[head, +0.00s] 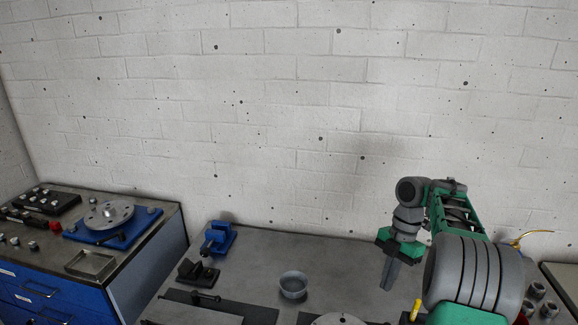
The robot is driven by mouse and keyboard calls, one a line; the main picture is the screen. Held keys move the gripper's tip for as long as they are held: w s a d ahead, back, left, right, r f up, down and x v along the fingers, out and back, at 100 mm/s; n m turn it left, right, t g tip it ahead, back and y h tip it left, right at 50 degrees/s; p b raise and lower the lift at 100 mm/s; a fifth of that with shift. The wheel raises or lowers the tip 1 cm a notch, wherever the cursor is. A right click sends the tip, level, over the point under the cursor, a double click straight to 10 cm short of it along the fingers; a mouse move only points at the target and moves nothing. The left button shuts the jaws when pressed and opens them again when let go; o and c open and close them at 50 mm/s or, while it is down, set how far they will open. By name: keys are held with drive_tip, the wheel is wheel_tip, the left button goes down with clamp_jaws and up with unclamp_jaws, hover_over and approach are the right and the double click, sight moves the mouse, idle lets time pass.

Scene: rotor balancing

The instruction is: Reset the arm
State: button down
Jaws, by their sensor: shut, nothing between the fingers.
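My arm (465,265) reaches in from the lower right of the head view, its links green and grey. My gripper (388,284) points down above the right part of the grey bench (325,258). Its fingers are together with nothing between them. It is apart from the metal bowl (293,285), which stands to its left on the bench. The arm hides part of the bench's right side.
A blue vise (218,238) and a black fixture (197,272) stand left of the bowl. A round disc (338,320) shows at the bottom edge. A blue cabinet at left carries a rotor (109,214) on a blue plate and a shallow tray (91,263). The bench's back middle is clear.

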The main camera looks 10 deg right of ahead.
drive_tip(key=s+a+r+m+t, duration=0.2)
drive_tip(key=a+r+m, duration=0.45)
drive_tip(key=a, duration=0.45)
drive_tip(key=s+a+f+m+t+h, duration=0.1)
drive_tip(key=s+a+m+t, duration=0.1)
drive_tip(key=s+m, duration=0.4)
drive_tip(key=s+a+m+t+h, duration=0.1)
drive_tip(key=s+a+m, duration=0.4)
drive_tip(key=m, duration=0.6)
drive_tip(key=shift+s+a+f+t, duration=0.3)
drive_tip(key=shift+s+t, duration=0.4)
drive_tip(key=shift+s, duration=0.35)
drive_tip(key=c, duration=2.1)
unclamp_jaws()
